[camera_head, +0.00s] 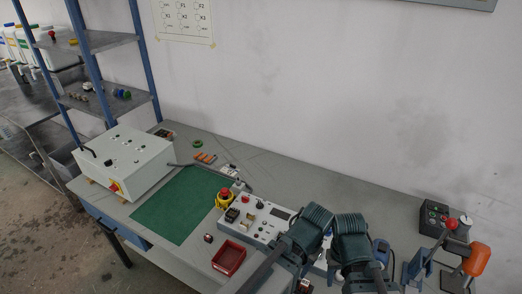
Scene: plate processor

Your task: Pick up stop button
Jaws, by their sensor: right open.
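A stop button with a red cap on a yellow base (224,199) stands on the table at the right edge of the green mat (178,207), by the left end of a white control panel (262,218). My right gripper (331,226) is at the bottom centre-right, with two dark ribbed fingers apart and nothing seen between them. It is to the right of the stop button and clear of it in the picture. It hides the right part of the control panel. My left gripper is not in view.
A white box with a red and yellow switch (124,162) stands at the table's left. A red tray (228,258) lies in front of the panel. A dark button box (433,217) and an orange-handled tool (477,259) are at the right. The green mat is mostly clear.

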